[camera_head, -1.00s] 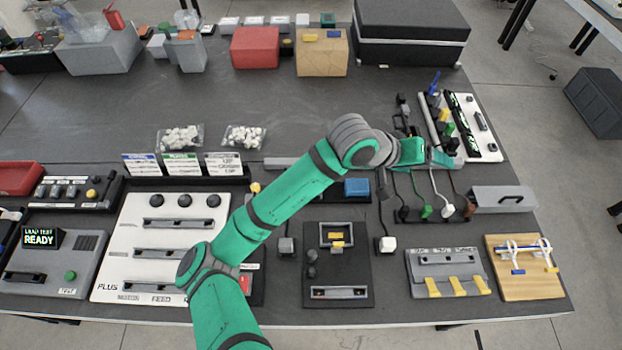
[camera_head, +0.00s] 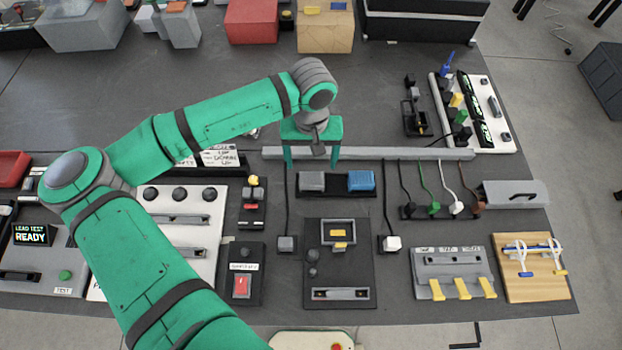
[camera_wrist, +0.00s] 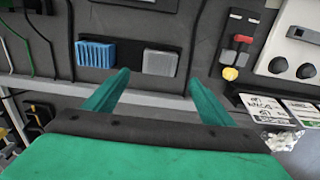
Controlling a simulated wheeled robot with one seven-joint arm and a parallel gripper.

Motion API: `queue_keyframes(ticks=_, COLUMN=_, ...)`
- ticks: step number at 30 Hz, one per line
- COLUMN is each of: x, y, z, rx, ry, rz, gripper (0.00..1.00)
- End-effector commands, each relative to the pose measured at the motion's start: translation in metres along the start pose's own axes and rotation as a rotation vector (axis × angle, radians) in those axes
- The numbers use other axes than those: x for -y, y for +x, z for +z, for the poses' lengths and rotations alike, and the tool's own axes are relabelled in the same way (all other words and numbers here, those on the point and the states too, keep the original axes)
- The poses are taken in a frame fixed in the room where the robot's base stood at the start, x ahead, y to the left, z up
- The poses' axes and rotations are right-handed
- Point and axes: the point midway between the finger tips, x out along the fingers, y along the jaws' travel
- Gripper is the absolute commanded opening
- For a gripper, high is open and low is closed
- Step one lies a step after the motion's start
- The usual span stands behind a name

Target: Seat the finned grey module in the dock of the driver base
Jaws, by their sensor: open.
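The finned grey module (camera_head: 312,181) sits in a dark rack beside a blue finned module (camera_head: 361,180). In the wrist view the grey module (camera_wrist: 160,62) lies just beyond and between my fingertips, with the blue module (camera_wrist: 96,54) to its left. My gripper (camera_head: 311,160) is open and empty, pointing down at the far side of the grey module; it also shows in the wrist view (camera_wrist: 160,82). The driver base (camera_head: 353,272) is a dark block nearer the front edge. Its grey-framed square dock (camera_head: 338,246) is empty of modules and shows a yellow label inside.
A long grey rail (camera_head: 420,154) runs behind the rack.

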Motion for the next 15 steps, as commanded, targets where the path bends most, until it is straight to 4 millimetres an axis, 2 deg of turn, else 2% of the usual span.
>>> queue_keyframes(ticks=3, x=0.0, y=0.015, z=0.0, rx=0.0, ry=0.0, rz=0.0, gripper=0.77)
queue_keyframes(ticks=11, x=0.0, y=0.033, z=0.001, rx=-0.002, ry=0.0, rz=0.001, gripper=0.77)
queue_keyframes(ticks=15, x=0.0, y=0.052, z=0.006, rx=0.0, ry=0.0, rz=0.0, gripper=0.77)
